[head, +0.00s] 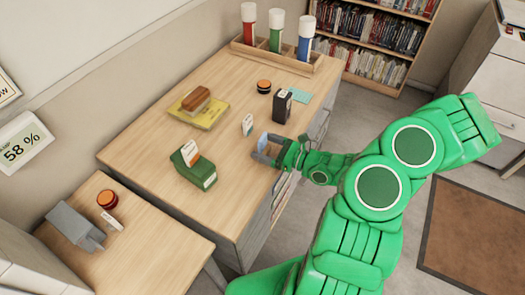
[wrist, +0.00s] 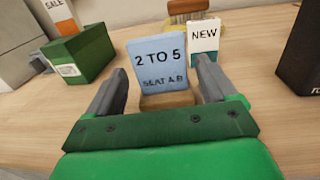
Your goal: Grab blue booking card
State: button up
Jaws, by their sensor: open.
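The blue booking card (wrist: 157,64) reads "2 TO 5 SEAT A B" and stands upright in a small wooden base (wrist: 168,99) in the wrist view. In the head view the card (head: 262,141) is a small pale blue patch near the desk's front edge, partly covered by my gripper. My gripper (head: 265,149) is open and low over the desk. In the wrist view its fingers (wrist: 161,76) lie to the left and right of the card, with a gap on each side. I cannot tell how deep the card is between them.
A white "NEW" card (wrist: 204,40) stands just behind, to the right. A green box (head: 195,172) with a white card is to the left; a black box (head: 282,107) is to the right. A yellow book (head: 199,116) with a brush lies farther back. The desk between is clear.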

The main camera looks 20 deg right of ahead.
aim_at(264, 146)
jog(key=shift+x, duration=1.75)
jog(key=shift+w, duration=0.1)
jog(key=c, duration=1.1)
jog(key=shift+r, duration=0.1)
notch_tip(264, 146, up, 10)
jog(key=shift+f, duration=0.2)
jog(key=shift+r, duration=0.1)
